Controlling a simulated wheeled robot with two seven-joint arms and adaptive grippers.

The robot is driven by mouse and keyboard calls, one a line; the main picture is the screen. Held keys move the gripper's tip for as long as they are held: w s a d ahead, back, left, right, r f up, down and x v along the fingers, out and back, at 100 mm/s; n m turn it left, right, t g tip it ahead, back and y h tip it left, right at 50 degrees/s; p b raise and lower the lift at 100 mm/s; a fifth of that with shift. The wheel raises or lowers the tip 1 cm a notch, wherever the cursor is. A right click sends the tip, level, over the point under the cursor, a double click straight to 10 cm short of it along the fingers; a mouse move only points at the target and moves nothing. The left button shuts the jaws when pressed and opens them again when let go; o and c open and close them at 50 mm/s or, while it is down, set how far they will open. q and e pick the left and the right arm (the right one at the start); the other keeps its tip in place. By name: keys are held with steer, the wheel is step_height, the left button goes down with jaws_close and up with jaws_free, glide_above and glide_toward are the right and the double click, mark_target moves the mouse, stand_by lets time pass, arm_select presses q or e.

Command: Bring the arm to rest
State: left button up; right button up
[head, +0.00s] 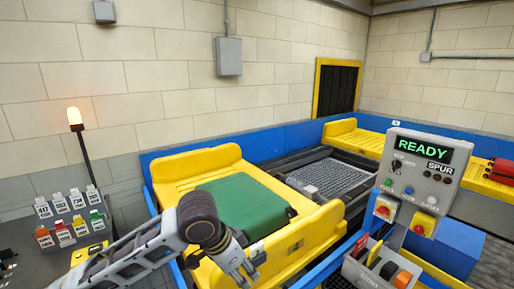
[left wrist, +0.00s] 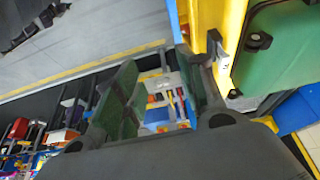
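My left arm comes in from the lower left in the head view. My left gripper (head: 243,268) hangs over the near side of the yellow tray, in front of the green suitcase (head: 240,205). In the left wrist view the two fingers of my left gripper (left wrist: 162,70) stand apart with nothing between them. The suitcase (left wrist: 283,55) shows at the upper right there, beside the fingers and apart from their gap. My right gripper is in neither view.
The yellow tray (head: 190,163) sits on the blue-sided conveyor. A control panel (head: 412,175) reading READY stands at right, above a bin of coloured items (head: 378,268). A tag table (head: 42,250) and lit orange beacon (head: 74,116) are at left. A red case (head: 501,170) lies far right.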

arm_select(q)
steer(key=shift+s+f+n+t+h, duration=0.8)
steer(key=shift+f+n, duration=0.5)
steer(key=shift+f, duration=2.6)
steer(key=s+a+f+n+y, duration=0.3)
steer(key=s+a+f, duration=0.3)
steer(key=a+f, duration=0.25)
steer(key=s+a+f+n+y, duration=0.25)
steer(key=s+a+f, duration=0.4)
steer(key=a, duration=0.35)
step_height(320, 180, down, 35)
steer(key=s+g+b, duration=0.2)
steer(key=s+a+f, duration=0.2)
steer(key=s+f, duration=0.8)
steer(key=s, duration=0.1)
steer(key=s+a+f+g, duration=0.1)
steer(key=s+a+f, duration=0.1)
steer(key=s+f, duration=0.8)
steer(key=shift+s+f+b, duration=0.35)
steer(key=shift+s+b, duration=0.1)
steer(key=shift+s, duration=0.05)
